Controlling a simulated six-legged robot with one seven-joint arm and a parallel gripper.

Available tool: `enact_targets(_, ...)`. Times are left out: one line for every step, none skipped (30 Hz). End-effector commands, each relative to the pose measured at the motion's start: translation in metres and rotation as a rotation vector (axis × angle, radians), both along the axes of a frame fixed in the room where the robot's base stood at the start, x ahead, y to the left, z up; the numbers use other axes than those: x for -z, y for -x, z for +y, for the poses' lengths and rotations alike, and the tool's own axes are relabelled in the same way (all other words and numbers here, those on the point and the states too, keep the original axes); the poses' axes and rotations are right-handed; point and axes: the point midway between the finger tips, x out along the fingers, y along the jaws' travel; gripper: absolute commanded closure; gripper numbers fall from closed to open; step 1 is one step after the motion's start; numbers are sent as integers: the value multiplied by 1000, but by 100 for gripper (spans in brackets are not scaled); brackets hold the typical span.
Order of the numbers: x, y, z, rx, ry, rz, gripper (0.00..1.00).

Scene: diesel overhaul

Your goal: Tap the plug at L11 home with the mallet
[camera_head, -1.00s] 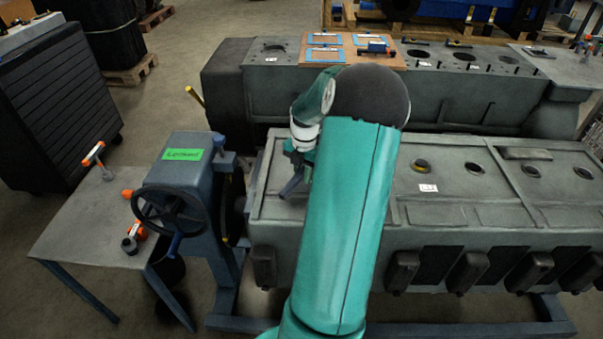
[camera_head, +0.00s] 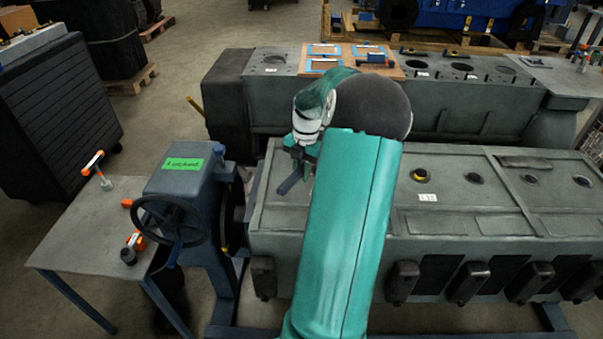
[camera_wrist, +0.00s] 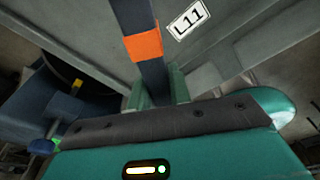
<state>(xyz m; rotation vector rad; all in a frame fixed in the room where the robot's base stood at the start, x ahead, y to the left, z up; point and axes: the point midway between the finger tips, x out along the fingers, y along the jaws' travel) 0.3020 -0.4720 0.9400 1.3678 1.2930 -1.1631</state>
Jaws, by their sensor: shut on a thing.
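My gripper (camera_wrist: 158,92) is shut on a dark blue-black handle with an orange band (camera_wrist: 146,42), which I take for the mallet. The handle runs up out of the top of the wrist view, so its head is not seen there. The L11 label (camera_wrist: 188,18) lies on the grey surface just right of the handle. In the head view my gripper (camera_head: 302,160) is over the left end of the near engine block (camera_head: 350,228), with a dark bar (camera_head: 290,184) below it. The plug at L11 is not visible; my arm covers part of that block top.
A yellow-ringed opening (camera_head: 420,175) and several dark holes lie along the block's right part. A stand with a handwheel (camera_head: 172,221) and green label is at the block's left end. A side table (camera_head: 82,235) holds orange-marked tools. A second block (camera_head: 460,100) stands behind.

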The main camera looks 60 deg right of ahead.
Motion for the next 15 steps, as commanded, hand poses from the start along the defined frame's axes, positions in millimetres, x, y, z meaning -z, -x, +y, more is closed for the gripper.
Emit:
enact_targets(-1,0,0,0,2,0,100)
enact_targets(-1,0,0,0,2,0,100)
enact_targets(-1,-1,0,-1,3,0,100)
enact_targets(-1,-1,1,0,3,0,100)
enact_targets(-1,-1,1,0,3,0,100)
enact_targets(-1,-1,1,0,3,0,100)
enact_targets(-1,-1,1,0,3,0,100)
enact_targets(-1,-1,1,0,3,0,100)
enact_targets(-1,-1,1,0,3,0,100)
enact_targets(1,-1,1,1,2,0,100)
enact_targets(4,-1,1,1,1,1,100)
enact_targets(12,0,2,0,-2,2,100)
enact_targets(20,0,2,0,-3,3,100)
enact_targets(29,-1,2,0,-3,3,100)
enact_targets(41,-1,2,-1,-3,3,100)
